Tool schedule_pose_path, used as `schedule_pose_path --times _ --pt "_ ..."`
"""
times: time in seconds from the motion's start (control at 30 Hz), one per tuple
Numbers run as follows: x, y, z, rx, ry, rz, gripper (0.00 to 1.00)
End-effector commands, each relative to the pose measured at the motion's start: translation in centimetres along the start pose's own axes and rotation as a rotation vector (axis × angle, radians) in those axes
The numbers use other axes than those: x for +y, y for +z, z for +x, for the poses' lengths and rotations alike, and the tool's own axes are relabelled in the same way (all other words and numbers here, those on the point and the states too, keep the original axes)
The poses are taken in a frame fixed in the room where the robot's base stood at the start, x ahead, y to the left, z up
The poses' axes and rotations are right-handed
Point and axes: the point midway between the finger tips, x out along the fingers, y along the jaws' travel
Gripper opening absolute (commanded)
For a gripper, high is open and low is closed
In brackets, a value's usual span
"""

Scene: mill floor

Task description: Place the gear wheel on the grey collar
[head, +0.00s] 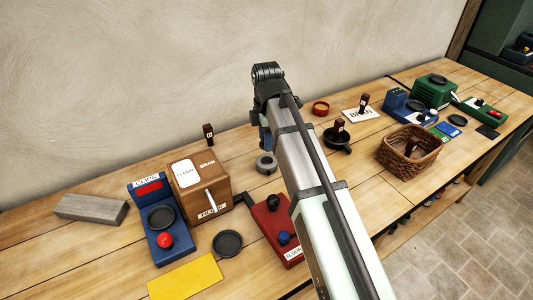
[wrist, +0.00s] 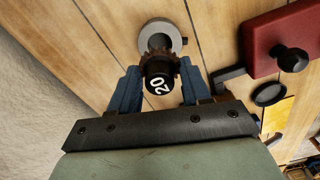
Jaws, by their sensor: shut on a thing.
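My gripper (wrist: 160,68) is shut on the gear wheel (wrist: 171,64), a brown toothed wheel with a black knob marked 20, between its two blue fingers. The grey collar (wrist: 180,37) is a thick ring on the table just beyond the wheel in the wrist view; the wheel overlaps its near edge there. Whether they touch, I cannot tell. In the head view the collar (head: 266,168) lies just below my gripper (head: 266,142), and the gear wheel is hidden by my arm.
A red device (head: 272,222) with a dark knob stands close to the collar. A brown box (head: 200,187) and a blue scale (head: 150,225) stand to the left. A black pan (head: 338,145) and a wicker basket (head: 408,150) are right of my arm. Bare wood lies around the collar.

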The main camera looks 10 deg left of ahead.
Motion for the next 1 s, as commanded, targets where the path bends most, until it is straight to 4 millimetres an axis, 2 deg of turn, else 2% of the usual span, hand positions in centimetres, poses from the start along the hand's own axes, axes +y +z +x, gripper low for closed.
schedule_pose_path --times 0.1,0.33,0.6,1.0 --pt "-0.1 0.0 1.8 0.000 -0.001 0.000 0.17" --pt "-0.1 0.0 3.2 0.000 -0.001 0.001 0.17" --pt "-0.1 0.0 6.0 0.000 0.000 0.001 0.17" --pt "0.0 0.0 6.4 0.000 0.000 0.001 0.17"
